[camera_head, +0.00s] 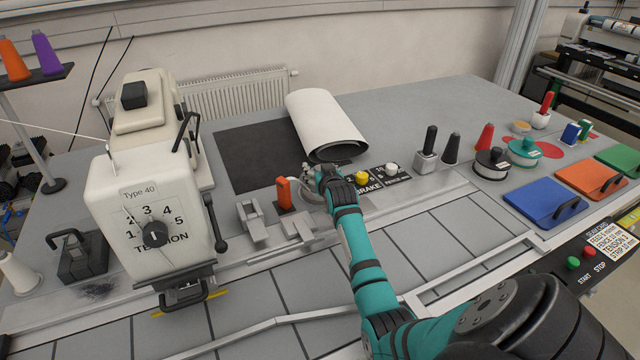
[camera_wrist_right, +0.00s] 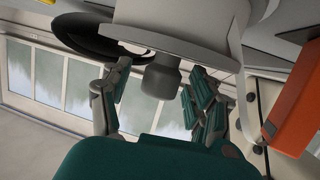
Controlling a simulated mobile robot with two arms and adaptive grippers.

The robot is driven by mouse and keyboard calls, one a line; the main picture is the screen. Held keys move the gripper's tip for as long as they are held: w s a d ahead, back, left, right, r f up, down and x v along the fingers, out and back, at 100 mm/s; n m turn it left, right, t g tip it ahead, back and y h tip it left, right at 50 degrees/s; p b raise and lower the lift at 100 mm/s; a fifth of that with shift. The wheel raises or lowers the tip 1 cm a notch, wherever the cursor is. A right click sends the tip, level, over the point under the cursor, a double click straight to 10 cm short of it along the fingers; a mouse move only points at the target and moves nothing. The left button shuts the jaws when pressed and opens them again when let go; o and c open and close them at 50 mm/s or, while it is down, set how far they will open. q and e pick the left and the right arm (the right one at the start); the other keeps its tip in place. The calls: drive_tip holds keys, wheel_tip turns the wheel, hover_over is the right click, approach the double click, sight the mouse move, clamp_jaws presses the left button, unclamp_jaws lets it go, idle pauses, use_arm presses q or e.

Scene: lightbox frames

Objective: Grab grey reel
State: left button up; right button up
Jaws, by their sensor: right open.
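The grey reel (camera_head: 311,191) is on the table beside an orange block, mostly hidden behind my right gripper (camera_head: 322,177) in the head view. In the right wrist view a large pale grey round body with a short grey knob, which looks like the reel (camera_wrist_right: 162,80), fills the top middle. My right gripper (camera_wrist_right: 158,98) is open there, with fingers on either side of the knob. I cannot tell whether they touch it. My left gripper is not in view.
The orange block (camera_head: 284,193) stands close by, also at the right of the wrist view (camera_wrist_right: 293,112). A white roll (camera_head: 322,122) lies behind on a black mat (camera_head: 245,155). The tension machine (camera_head: 148,205) stands left. Black and green reels (camera_head: 491,163) sit right.

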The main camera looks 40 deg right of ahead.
clamp_jaws()
idle(0.4)
drive_tip(key=shift+r, duration=0.1)
